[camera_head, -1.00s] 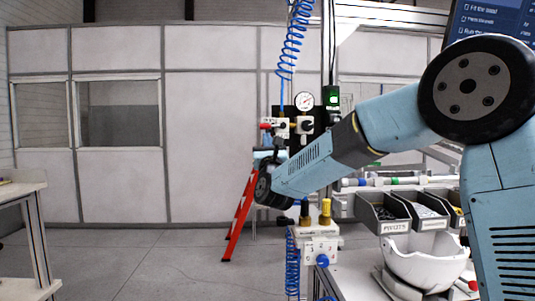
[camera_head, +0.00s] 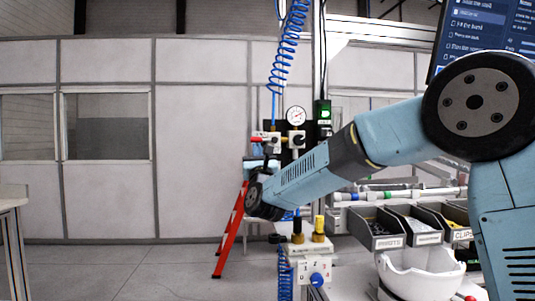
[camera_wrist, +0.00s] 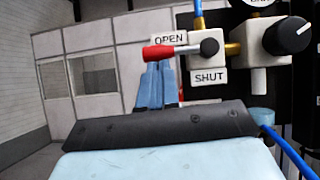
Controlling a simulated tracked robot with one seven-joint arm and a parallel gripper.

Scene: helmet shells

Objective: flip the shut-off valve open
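The shut-off valve (camera_wrist: 208,60) is a white block on a dark panel, with an OPEN label above and a SHUT label below. Its red lever (camera_wrist: 158,52) points left, roughly level between the labels; it also shows small in the head view (camera_head: 257,139). My gripper (camera_wrist: 158,66) has its two blue fingers close together, with their tips just below the red lever. Nothing shows between them. I cannot tell if they touch the lever. In the head view my gripper (camera_head: 258,162) is small, just under the valve.
A regulator with a black knob (camera_wrist: 287,35) is right of the valve, below a pressure gauge (camera_head: 296,116). A blue coiled hose (camera_head: 289,45) hangs above. Parts bins (camera_head: 375,228) and a white helmet shell (camera_head: 420,271) are at right. A red ladder (camera_head: 230,232) stands behind. Floor at left is open.

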